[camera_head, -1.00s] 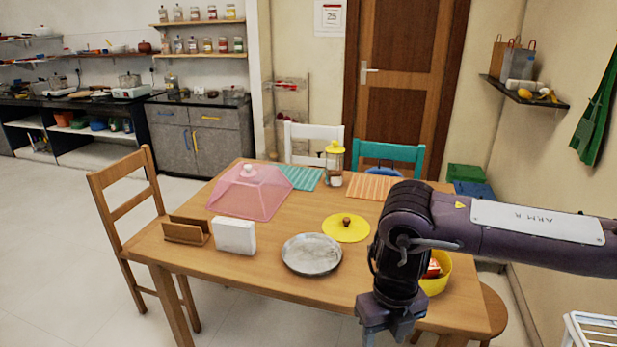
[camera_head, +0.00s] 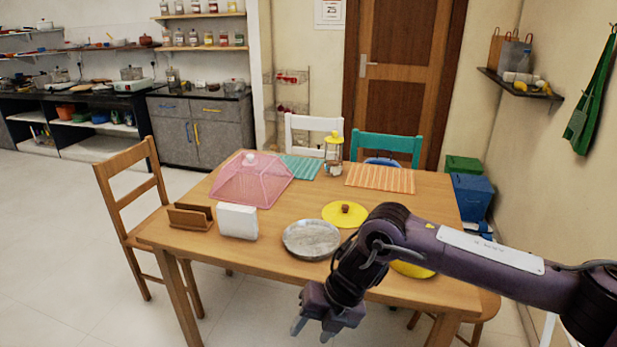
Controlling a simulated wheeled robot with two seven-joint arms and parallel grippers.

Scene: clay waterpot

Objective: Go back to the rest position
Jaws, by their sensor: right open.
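My right arm reaches in from the right over the near right corner of the table. My right gripper (camera_head: 314,328) hangs low at the table's near edge, fingers pointing down and left. It is open and nothing shows between its fingers. My left gripper is not in view. The wooden table (camera_head: 290,265) stands in front of me. A round metal plate (camera_head: 311,240) lies on it, just above the gripper in the picture. A yellow lid (camera_head: 344,213) with a brown knob lies behind the plate. A yellow bowl (camera_head: 412,270) is mostly hidden behind my right arm.
On the table are a pink mesh cover (camera_head: 251,184), a napkin stack (camera_head: 237,221), a wooden holder (camera_head: 191,216), a jar (camera_head: 333,158) and an orange striped mat (camera_head: 380,178). A wooden chair (camera_head: 128,208) stands at the left. The floor at the front left is clear.

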